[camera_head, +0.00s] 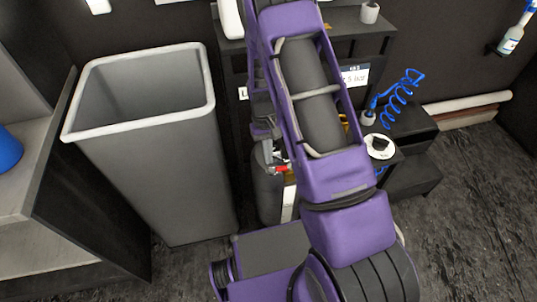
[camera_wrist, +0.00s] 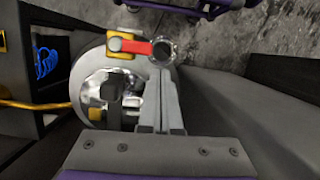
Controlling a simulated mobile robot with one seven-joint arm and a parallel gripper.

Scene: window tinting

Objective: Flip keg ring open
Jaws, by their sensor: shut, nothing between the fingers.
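The keg (camera_head: 269,190) is a dark upright cylinder beside the bin in the head view, partly hidden by my arm. Its round grey top (camera_wrist: 91,70) shows in the wrist view, with a shiny metal centre. A red lever (camera_wrist: 130,45) sits on a yellow bracket near its rim, and also shows in the head view (camera_head: 282,169). A small round metal ring (camera_wrist: 163,49) appears at the lever's right end. My gripper (camera_wrist: 164,78) is shut and empty, its fingertips close to the ring. I cannot tell whether they touch it.
A tall grey bin (camera_head: 160,150) stands left of the keg. A dark shelf unit (camera_head: 350,22) stands behind. A blue coiled hose (camera_head: 401,100) and dark steps (camera_head: 415,170) are to the right. Floor (camera_head: 470,220) is clear at lower right.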

